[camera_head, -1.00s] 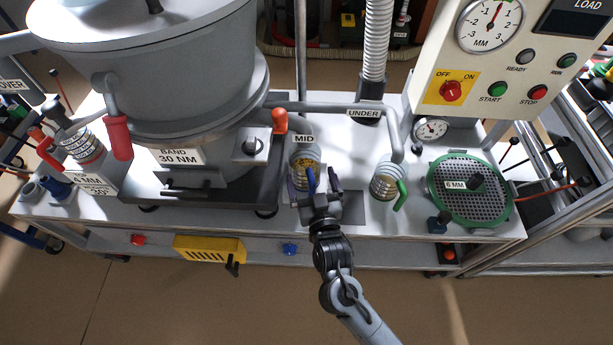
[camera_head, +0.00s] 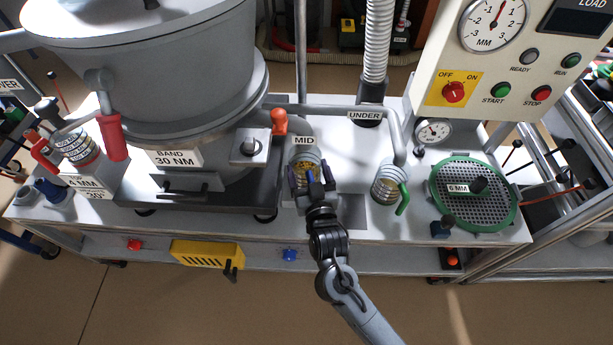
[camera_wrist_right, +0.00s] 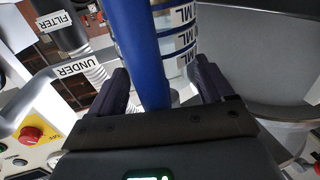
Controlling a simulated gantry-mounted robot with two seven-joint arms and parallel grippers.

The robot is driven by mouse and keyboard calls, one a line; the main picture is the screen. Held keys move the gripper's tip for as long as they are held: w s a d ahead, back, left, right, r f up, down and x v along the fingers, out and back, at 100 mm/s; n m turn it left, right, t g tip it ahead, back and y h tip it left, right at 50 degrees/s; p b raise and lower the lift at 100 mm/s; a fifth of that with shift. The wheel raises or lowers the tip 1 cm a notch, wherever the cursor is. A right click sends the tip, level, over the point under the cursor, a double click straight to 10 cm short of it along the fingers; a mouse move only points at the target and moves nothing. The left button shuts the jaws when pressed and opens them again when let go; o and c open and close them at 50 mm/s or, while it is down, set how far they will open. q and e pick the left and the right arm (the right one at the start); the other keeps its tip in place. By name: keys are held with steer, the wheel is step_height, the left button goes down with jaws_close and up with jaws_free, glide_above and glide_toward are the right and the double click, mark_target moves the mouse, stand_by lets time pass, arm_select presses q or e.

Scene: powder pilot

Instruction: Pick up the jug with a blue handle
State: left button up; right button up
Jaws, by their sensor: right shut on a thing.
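The jug with a blue handle (camera_head: 304,160) is a clear, banded jug with yellowish contents, standing upright under the MID label in the head view. Its blue handle (camera_wrist_right: 148,55) runs between my fingers in the right wrist view, with the banded jug wall behind it. My right gripper (camera_head: 313,184) is at the near side of the jug and shut on its handle. The gripper hides the handle's lower part. My left gripper is not in view.
A similar jug with a green handle (camera_head: 388,185) stands to the right under the UNDER pipe. A green-rimmed sieve (camera_head: 450,212) lies further right. The large grey vessel (camera_head: 150,75) and an orange-tipped lever (camera_head: 279,120) are close on the left.

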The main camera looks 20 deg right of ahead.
steer(key=c, duration=0.4)
steer(key=shift+r, duration=0.1)
steer(key=shift+r+p, duration=0.65)
steer(key=shift+r, duration=0.1)
steer(key=shift+s, duration=0.3)
steer(key=s+a+p, duration=0.1)
steer(key=s+p, duration=0.1)
steer(key=s, duration=0.3)
steer(key=s+p, duration=0.2)
steer(key=s, duration=0.4)
steer(key=s+a+p, duration=0.1)
steer(key=s+p, duration=0.1)
steer(key=s, duration=0.4)
steer(key=shift+s+a, duration=0.15)
steer(key=shift+a, duration=0.2)
steer(key=shift+f, duration=0.1)
